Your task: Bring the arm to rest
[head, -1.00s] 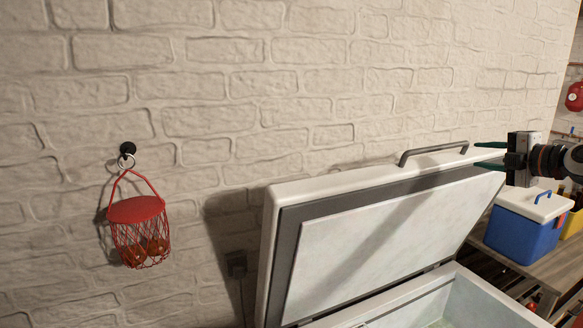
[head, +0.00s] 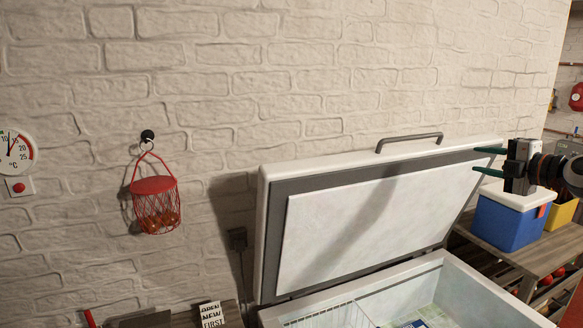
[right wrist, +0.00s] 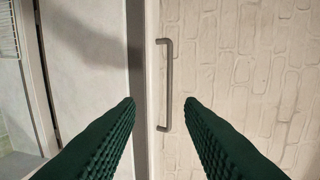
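My right gripper (head: 488,161) is at the right of the head view, in front of the right end of the raised freezer lid (head: 375,225). Its green fingers point left and are spread apart with nothing between them. In the right wrist view the two green fingers (right wrist: 160,103) are open, with the lid's grey handle (right wrist: 163,85) seen beyond the gap between them. The handle also shows on top of the lid in the head view (head: 409,139). The chest freezer (head: 443,280) stands open with its lid tilted up near the wall. My left gripper is not in view.
A blue cooler (head: 508,222) with a white lid stands on a wooden bench (head: 530,258) at the right, below my right arm. A red wire basket (head: 155,207) hangs on the brick wall at the left. A wire basket (head: 335,316) sits inside the freezer.

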